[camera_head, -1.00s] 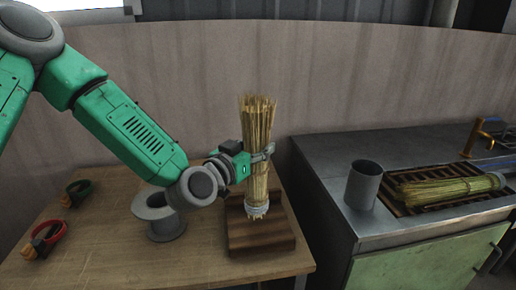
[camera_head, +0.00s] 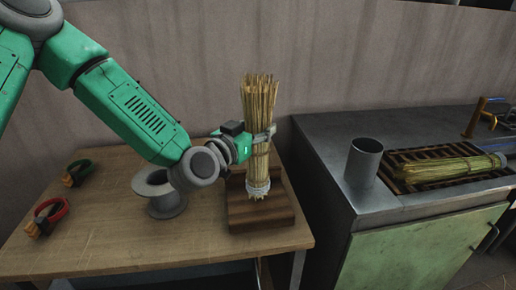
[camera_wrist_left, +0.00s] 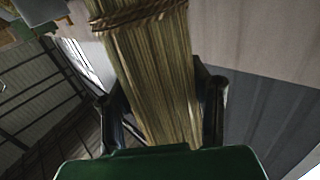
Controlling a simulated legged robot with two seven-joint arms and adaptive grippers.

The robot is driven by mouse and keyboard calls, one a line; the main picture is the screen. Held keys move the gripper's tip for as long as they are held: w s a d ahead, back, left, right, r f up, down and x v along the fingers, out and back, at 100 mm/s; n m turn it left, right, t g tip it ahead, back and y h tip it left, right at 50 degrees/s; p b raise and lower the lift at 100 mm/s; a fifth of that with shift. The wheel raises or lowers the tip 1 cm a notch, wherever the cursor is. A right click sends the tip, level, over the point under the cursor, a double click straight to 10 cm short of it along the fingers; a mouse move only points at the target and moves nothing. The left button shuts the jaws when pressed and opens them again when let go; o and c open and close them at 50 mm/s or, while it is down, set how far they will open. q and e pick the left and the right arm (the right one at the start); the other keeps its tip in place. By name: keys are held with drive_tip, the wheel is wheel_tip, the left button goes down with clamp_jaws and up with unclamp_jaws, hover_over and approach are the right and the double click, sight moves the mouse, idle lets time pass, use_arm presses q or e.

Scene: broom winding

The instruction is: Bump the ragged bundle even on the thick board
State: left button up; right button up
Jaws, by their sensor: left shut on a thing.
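The ragged bundle (camera_head: 258,163) of straw stands nearly upright over the thick board (camera_head: 272,213), its top ends uneven. A pale band wraps it near its lower end. My left gripper (camera_head: 262,136) is shut around the bundle at about mid-height. In the left wrist view the bundle (camera_wrist_left: 158,75) passes between the two fingers, with a brown binding across it near the top of the picture. The lower end is at or just above the board; I cannot tell whether it touches. My right gripper is out of view.
A grey spool (camera_head: 160,196) stands left of the board on the wooden table (camera_head: 110,225). Green (camera_head: 77,172) and red (camera_head: 47,214) handled tools lie farther left. At right, a metal counter (camera_head: 330,140) holds a grey cylinder (camera_head: 363,161) and another bundle (camera_head: 450,168) on a slatted rack.

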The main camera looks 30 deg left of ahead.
use_arm(q)
drive_tip(key=shift+d+f+b, duration=0.1)
drive_tip(key=shift+f+b, duration=0.45)
drive_tip(key=shift+f, duration=0.4)
drive_tip(key=shift+f+b, duration=0.95)
drive_tip(key=shift+f, duration=0.3)
drive_tip(key=shift+r, duration=0.15)
wheel_tip(320, 180, up, 5)
drive_tip(key=p, duration=0.4)
drive_tip(key=shift+r+p, duration=0.1)
drive_tip(key=shift+p, duration=0.2)
drive_tip(key=shift+f, duration=0.2)
drive_tip(key=shift+f+b, duration=2.1)
drive_tip(key=shift+f, duration=0.4)
drive_tip(key=shift+r, duration=0.1)
